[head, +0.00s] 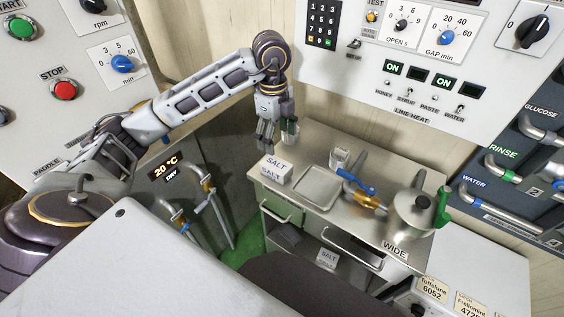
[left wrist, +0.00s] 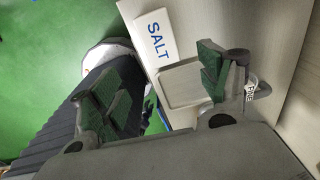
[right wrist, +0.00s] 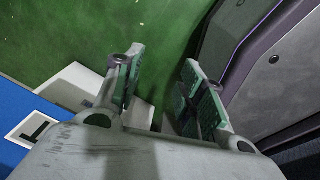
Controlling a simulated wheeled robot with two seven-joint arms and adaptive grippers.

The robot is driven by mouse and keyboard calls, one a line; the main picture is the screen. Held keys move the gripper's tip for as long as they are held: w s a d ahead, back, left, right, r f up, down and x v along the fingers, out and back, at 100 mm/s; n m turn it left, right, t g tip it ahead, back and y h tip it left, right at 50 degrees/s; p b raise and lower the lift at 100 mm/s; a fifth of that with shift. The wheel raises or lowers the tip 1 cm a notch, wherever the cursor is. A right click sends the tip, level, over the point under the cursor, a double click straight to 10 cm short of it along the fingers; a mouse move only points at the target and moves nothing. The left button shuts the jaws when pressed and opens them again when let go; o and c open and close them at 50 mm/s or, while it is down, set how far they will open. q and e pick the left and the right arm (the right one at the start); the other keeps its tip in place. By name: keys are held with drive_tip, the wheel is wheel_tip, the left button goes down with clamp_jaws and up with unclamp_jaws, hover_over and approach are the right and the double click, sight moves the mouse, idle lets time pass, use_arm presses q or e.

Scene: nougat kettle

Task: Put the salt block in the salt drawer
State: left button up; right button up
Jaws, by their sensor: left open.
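The salt block (head: 277,170), white with SALT lettering, sits on the left end of the steel table. It also shows in the left wrist view (left wrist: 155,45). My left gripper (head: 277,140) is open and empty, pointing down above and behind the block, not touching it. Its spread fingers show in the left wrist view (left wrist: 165,92). Below the tabletop, a white SALT marking (head: 327,258) shows; I cannot tell whether it is on a drawer or a separate thing. A drawer front with a handle (head: 281,212) lies under the block. My right gripper (right wrist: 166,88) is open and empty over green floor.
A shallow tray (head: 318,186) lies right of the salt block, with a small metal cup (head: 339,158) behind it. Control panels rise behind and at the left.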

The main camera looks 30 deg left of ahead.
use_arm(q)
drive_tip(key=a, duration=0.1)
hover_over(276, 164)
drive_tip(key=shift+n, duration=0.3)
drive_tip(key=f, duration=0.7)
drive_tip(key=shift+w+a, duration=0.15)
drive_tip(key=shift+a, duration=0.1)
drive_tip(key=shift+f, duration=0.65)
drive_tip(key=shift+d+f, duration=0.1)
drive_tip(key=shift+f, duration=0.4)
drive_tip(key=shift+d+f, duration=0.15)
drive_tip(key=shift+f, duration=1.9)
use_arm(e)
drive_tip(key=shift+s+f, duration=0.1)
drive_tip(key=shift+s, duration=0.05)
